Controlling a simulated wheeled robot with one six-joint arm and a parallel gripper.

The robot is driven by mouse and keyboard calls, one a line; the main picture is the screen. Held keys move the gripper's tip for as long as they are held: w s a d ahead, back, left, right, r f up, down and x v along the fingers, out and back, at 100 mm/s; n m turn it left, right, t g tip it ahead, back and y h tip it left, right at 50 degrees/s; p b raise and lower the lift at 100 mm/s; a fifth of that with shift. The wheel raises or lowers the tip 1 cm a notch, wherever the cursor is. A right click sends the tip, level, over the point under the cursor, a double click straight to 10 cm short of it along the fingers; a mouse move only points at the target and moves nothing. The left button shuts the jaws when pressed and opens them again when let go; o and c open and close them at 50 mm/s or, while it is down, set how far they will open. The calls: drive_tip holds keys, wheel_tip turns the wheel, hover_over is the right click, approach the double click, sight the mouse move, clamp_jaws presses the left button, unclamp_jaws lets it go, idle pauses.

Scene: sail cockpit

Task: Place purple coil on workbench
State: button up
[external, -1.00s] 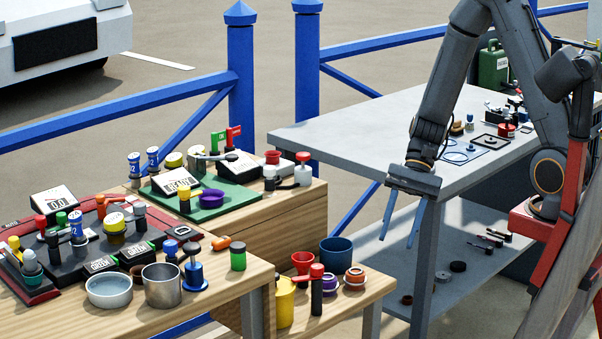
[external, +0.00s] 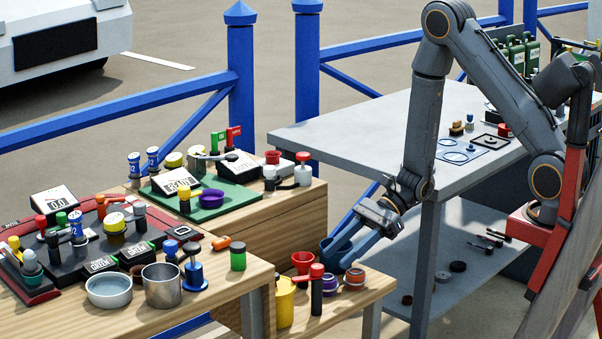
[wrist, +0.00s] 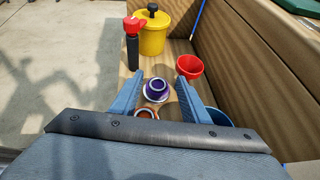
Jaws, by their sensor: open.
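The purple coil (external: 329,284) sits on the low wooden shelf, behind and beside a black-and-red handled tool. In the wrist view the purple coil (wrist: 157,86) shows as a purple ring with a pale rim, between and below my fingers. My gripper (external: 331,256) is open and empty, pointing down-left above the coil; it also shows in the wrist view (wrist: 160,80). A grey-topped workbench (external: 345,126) stands to the right, and a wooden workbench (external: 215,290) stands at the front left. I cannot tell which one the task means.
An orange coil (wrist: 146,113) lies close beside the purple one. A red cup (wrist: 189,66), a yellow pot (wrist: 152,38), the red-topped tool (wrist: 133,50) and a blue bin (wrist: 214,115) stand around. The grey bench's left part is clear.

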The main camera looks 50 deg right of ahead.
sight(328, 276)
wheel_tip(328, 276, down, 3)
drive_tip(key=shift+a+f, duration=0.15)
drive_tip(key=shift+x, duration=1.3)
drive_tip(key=shift+c, duration=0.5)
drive_tip(key=c, duration=0.8)
drive_tip(key=shift+r, duration=0.25)
